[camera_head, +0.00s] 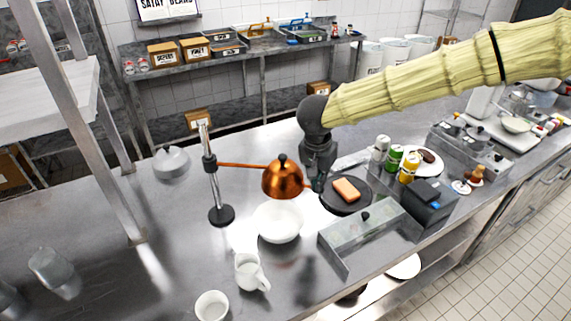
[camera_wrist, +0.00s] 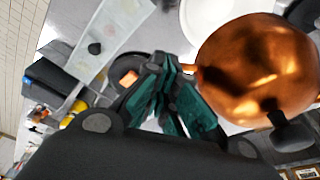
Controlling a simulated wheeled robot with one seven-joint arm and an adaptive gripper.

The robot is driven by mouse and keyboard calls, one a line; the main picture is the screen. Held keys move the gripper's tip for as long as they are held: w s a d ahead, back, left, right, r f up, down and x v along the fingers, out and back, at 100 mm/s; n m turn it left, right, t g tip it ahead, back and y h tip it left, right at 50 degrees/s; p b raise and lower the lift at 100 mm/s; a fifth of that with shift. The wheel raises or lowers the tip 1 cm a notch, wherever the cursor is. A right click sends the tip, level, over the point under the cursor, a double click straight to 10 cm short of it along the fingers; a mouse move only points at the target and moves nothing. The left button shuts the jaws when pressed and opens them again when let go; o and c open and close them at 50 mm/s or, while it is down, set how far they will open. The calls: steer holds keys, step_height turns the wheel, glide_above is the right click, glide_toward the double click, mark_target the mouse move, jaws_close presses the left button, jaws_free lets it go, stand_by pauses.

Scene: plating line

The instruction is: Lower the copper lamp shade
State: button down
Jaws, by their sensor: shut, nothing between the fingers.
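The copper lamp shade (camera_head: 283,181) is a shiny dome with a dark top knob. It hangs on a copper arm (camera_head: 240,165) from an upright silver post on a round black base (camera_head: 221,215), above a white bowl (camera_head: 278,222). In the wrist view the shade (camera_wrist: 258,70) is large at the right. My gripper (camera_head: 318,185) is shut and empty, pointing down just right of the shade. In the wrist view its teal-padded fingers (camera_wrist: 170,70) are close beside a small copper stub on the shade's rim. I cannot tell whether they touch it.
A metal tray (camera_head: 360,235), a dark box (camera_head: 430,200) and several cans stand to the right. A white pitcher (camera_head: 250,272) and cup (camera_head: 212,306) stand in front. The counter at left is mostly clear.

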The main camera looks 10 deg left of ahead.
steer(key=shift+f, duration=2.2)
step_height(320, 180, up, 7)
steer(key=p, duration=0.8)
steer(key=shift+p, duration=0.3)
steer(key=shift+r, duration=1)
